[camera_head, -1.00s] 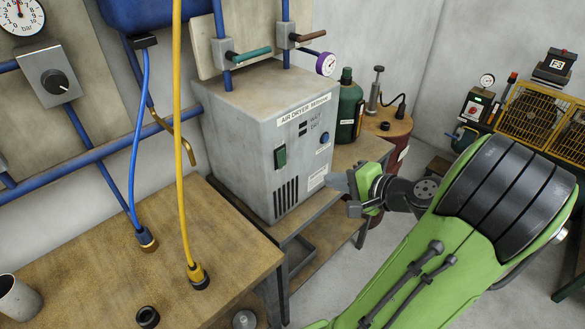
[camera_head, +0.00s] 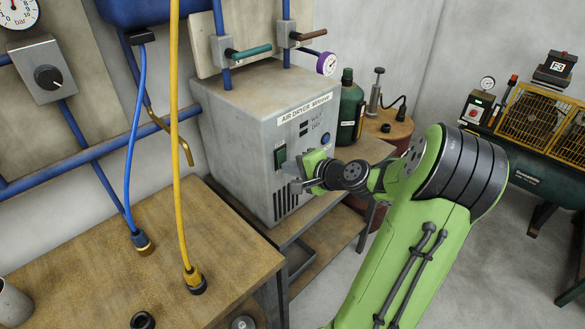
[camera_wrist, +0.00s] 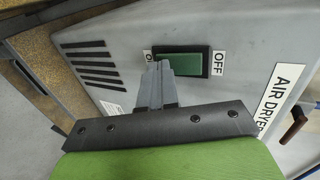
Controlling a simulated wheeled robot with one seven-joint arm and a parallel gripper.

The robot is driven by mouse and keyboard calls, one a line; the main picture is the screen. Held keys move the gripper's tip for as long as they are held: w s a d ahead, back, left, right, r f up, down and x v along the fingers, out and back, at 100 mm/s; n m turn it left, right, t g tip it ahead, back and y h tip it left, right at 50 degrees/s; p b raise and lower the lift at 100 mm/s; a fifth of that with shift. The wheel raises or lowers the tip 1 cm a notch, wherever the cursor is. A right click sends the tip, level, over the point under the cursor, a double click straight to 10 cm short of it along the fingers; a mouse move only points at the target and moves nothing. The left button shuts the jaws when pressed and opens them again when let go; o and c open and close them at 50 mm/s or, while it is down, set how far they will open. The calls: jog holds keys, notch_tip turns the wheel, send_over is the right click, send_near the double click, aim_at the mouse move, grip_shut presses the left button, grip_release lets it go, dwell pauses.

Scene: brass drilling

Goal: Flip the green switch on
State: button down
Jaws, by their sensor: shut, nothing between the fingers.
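The green switch (camera_head: 280,157) is a rocker in a black frame on the front of the grey air dryer (camera_head: 240,140). In the wrist view the green switch (camera_wrist: 187,63) lies between an ON label, partly hidden, and an OFF label (camera_wrist: 219,62). My gripper (camera_head: 294,187) is shut and empty, in front of the dryer, just below the switch in the head view. In the wrist view my gripper (camera_wrist: 160,68) has its fingertips by the ON end of the switch. I cannot tell whether they touch it.
The dryer stands on a wooden bench beside a green bottle (camera_head: 348,110). Left of it is a wooden table (camera_head: 100,270) with a blue hose (camera_head: 132,150) and a yellow hose (camera_head: 176,130). Vents lie below the switch.

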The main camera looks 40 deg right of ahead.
jog(key=shift+w+r+t+p, duration=0.25)
jog(key=shift+r+t+p, duration=0.15)
jog(key=shift+r, duration=0.45)
jog(key=shift+f, duration=0.1)
dwell(0.4)
